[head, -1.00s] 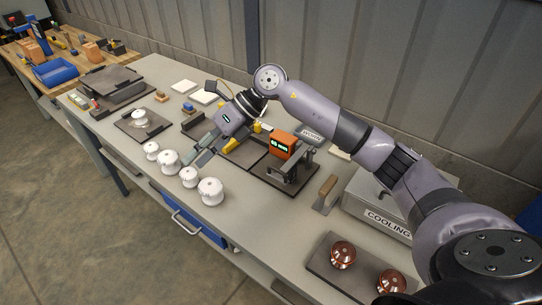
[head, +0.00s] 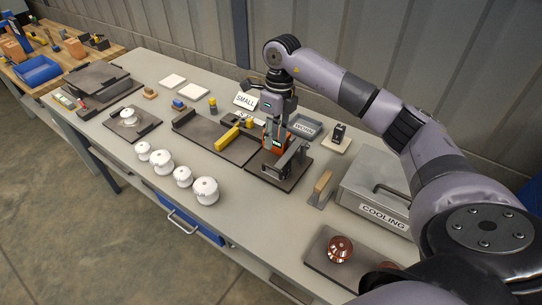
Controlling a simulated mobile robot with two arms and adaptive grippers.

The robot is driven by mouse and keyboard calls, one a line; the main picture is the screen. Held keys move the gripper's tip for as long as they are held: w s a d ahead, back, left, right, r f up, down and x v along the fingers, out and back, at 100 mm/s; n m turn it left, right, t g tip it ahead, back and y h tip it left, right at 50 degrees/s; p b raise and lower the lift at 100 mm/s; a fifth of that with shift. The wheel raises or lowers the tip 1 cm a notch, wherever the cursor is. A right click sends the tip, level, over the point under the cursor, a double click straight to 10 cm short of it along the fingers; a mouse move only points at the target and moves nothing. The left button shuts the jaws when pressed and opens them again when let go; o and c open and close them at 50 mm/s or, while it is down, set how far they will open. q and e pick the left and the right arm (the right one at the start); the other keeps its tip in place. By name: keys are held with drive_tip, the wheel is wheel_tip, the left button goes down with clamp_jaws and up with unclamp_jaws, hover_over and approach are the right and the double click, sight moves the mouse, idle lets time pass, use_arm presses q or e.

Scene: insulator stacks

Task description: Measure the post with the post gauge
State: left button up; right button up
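Several white ribbed insulator pieces stand in a row at the front of the bench, the largest (head: 206,191) at the right end. Another white piece (head: 129,118) sits on a dark tray. I cannot tell which one is the post. My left gripper is not in view.
A dark tray (head: 199,133) with a yellow tool (head: 229,138) lies left of the gauge. Bare bench lies between the white row and the COOLING box.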

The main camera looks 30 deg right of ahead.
drive_tip(key=f, duration=0.2)
drive_tip(key=f+p, duration=0.1)
drive_tip(key=f, duration=0.2)
drive_tip(key=a+f+p, duration=0.1)
drive_tip(key=f, duration=0.2)
drive_tip(key=shift+s+a+f, duration=0.1)
drive_tip(key=shift+s+f, duration=0.15)
drive_tip(key=shift+c, duration=0.6)
clamp_jaws()
